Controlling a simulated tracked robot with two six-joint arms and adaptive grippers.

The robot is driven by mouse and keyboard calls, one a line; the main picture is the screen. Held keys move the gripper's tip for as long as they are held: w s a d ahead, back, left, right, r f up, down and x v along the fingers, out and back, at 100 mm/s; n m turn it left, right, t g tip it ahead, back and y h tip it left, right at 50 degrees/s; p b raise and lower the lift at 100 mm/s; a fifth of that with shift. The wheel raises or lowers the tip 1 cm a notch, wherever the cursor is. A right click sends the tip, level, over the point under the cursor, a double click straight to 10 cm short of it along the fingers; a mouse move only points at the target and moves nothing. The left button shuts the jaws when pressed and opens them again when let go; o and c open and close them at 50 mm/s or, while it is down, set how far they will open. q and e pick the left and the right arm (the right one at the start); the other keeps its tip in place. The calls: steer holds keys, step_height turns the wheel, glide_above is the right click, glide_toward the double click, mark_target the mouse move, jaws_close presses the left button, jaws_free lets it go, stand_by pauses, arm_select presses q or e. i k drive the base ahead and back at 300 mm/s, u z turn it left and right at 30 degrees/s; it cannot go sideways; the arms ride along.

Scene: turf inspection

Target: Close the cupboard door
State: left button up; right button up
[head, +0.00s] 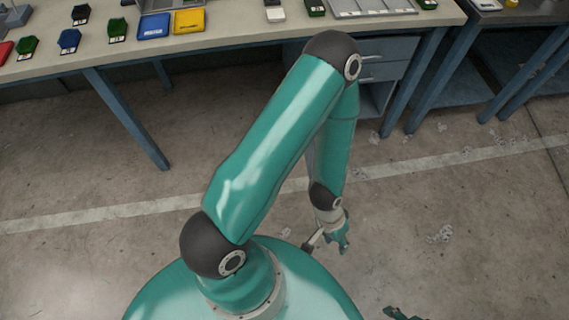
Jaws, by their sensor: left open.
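A blue cupboard unit (396,48) stands under the workbench, with drawer fronts and handles at its top. Below the drawers a shaded opening (378,97) shows, partly behind my arm. I cannot make out the cupboard door; my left arm covers the area left of the opening. My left gripper (331,245) is open and empty over the bare floor, in front of the cupboard and apart from it. A small part of my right gripper (404,314) shows at the bottom edge; its jaws cannot be judged.
The workbench (240,36) carries blue and yellow trays (190,21) and several small coloured boxes. Blue table legs (130,122) stand at left and right. A second bench is at the upper right. The floor with a pale line (110,213) is largely clear.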

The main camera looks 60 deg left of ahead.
mark_target(308, 154)
steer(key=k, duration=0.65)
steer(key=u, duration=1.15)
steer(key=i, duration=1)
steer(key=u, duration=1.6)
steer(key=k, duration=0.2)
steer(key=z, duration=0.7)
